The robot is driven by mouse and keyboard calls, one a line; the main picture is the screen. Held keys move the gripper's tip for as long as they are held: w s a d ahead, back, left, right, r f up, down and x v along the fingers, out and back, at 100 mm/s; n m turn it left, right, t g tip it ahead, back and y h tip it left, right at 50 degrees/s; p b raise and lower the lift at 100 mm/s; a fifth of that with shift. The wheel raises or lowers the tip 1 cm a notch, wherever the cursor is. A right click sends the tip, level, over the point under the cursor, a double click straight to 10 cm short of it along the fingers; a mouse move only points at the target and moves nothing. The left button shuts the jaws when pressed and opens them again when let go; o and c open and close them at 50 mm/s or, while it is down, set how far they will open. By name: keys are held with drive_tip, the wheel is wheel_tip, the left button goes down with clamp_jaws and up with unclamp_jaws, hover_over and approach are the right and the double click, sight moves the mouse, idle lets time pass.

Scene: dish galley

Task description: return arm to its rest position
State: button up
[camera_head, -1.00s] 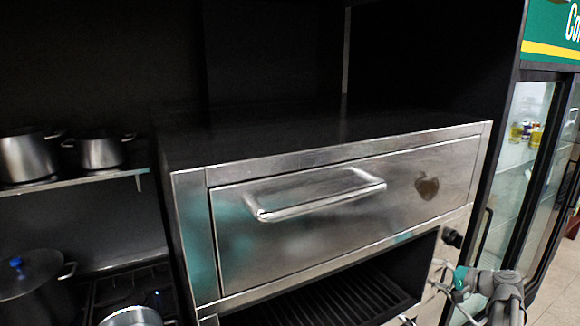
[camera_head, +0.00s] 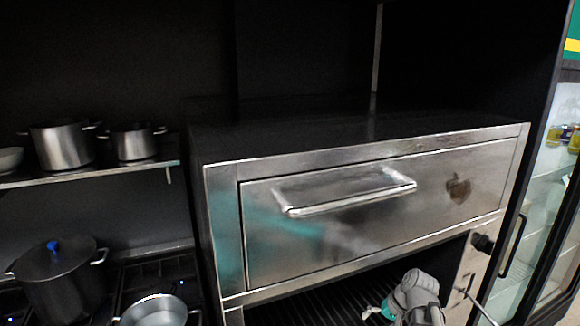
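Part of my arm (camera_head: 412,296), grey with a teal band, shows at the bottom of the head view, right of centre. It is in front of the dark grated opening under the steel oven drawer (camera_head: 350,215). The end of the arm with my gripper cannot be made out, so its fingers and anything in them are hidden or out of frame.
A steel handle (camera_head: 345,193) juts from the drawer front. At left, steel pots (camera_head: 62,146) stand on a shelf (camera_head: 95,174). A dark lidded pot (camera_head: 62,282) and an open pan (camera_head: 157,312) are on the stove. A glass-door fridge (camera_head: 553,190) stands at right.

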drive_tip(key=s+a+n+h, duration=0.1)
drive_tip(key=a, duration=0.1)
drive_tip(key=s+a+f+n+g+h, duration=0.1)
drive_tip(key=s+a, duration=0.1)
drive_tip(key=s+a+g+h, duration=0.1)
drive_tip(key=s+a, duration=0.1)
drive_tip(key=shift+s+a+f+n+h, duration=0.1)
drive_tip(key=shift+a+f+n+h, duration=0.05)
drive_tip(key=shift+f+n+h, duration=0.2)
drive_tip(key=shift+s+a+f+n+h, duration=0.1)
drive_tip(key=shift+s+a+n+h, duration=0.25)
drive_tip(key=shift+s+a+h, duration=0.2)
idle(0.7)
